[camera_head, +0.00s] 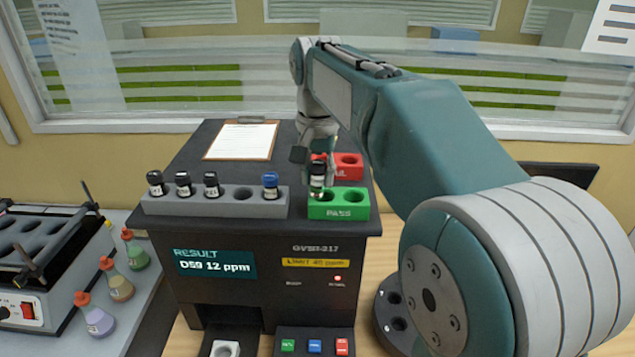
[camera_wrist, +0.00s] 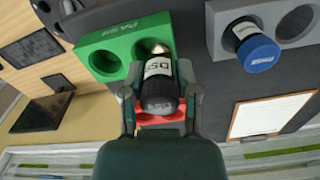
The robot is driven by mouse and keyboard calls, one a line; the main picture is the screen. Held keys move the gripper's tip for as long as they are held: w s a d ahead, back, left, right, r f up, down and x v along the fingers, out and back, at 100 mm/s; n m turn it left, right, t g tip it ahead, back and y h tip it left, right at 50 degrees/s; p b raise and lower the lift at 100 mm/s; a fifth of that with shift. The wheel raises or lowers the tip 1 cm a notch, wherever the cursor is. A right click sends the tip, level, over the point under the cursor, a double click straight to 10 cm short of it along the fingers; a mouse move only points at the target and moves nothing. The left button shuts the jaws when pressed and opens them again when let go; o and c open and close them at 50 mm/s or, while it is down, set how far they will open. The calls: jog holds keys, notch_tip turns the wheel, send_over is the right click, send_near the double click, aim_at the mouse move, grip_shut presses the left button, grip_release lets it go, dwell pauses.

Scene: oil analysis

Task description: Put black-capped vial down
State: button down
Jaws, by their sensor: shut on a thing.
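The black-capped vial (camera_head: 317,176) has a pale label, which reads like "DS9" in the wrist view (camera_wrist: 158,72). My gripper (camera_head: 314,168) is shut on it; in the wrist view my gripper's fingers (camera_wrist: 160,100) are on both sides of the cap. The vial is at the left hole of the green PASS block (camera_head: 352,210) in the head view. In the wrist view its lower end is at one hole of the green block (camera_wrist: 125,40); I cannot tell how deep it is. The block's other hole (camera_head: 353,197) is empty.
A red FAIL block (camera_head: 349,160) stands just behind. The grey rack (camera_head: 216,205) at left holds several black-capped vials, a blue-capped vial (camera_head: 270,184) and one empty hole. A clipboard (camera_head: 242,140) lies behind. The machine's display (camera_head: 214,263) reads "DS9 12 ppm".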

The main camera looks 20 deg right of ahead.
aim_at(325, 165)
jog(key=shift+s+d+f, duration=0.1)
jog(key=shift+d+f, duration=0.15)
jog(key=shift+f, duration=0.55)
jog(key=shift+d+f, duration=0.15)
jog(key=shift+d, duration=0.45)
jog(key=shift+c, duration=1.9)
grip_release()
jog(key=shift+a, duration=0.45)
notch_tip(325, 165, up, 12)
jog(key=shift+d+r, duration=0.1)
jog(key=shift+d, duration=0.05)
jog(key=shift+s, duration=0.3)
jog(key=s+f+n+t, duration=0.5)
jog(key=s+f, duration=1.5)
jog(key=shift+n, duration=0.4)
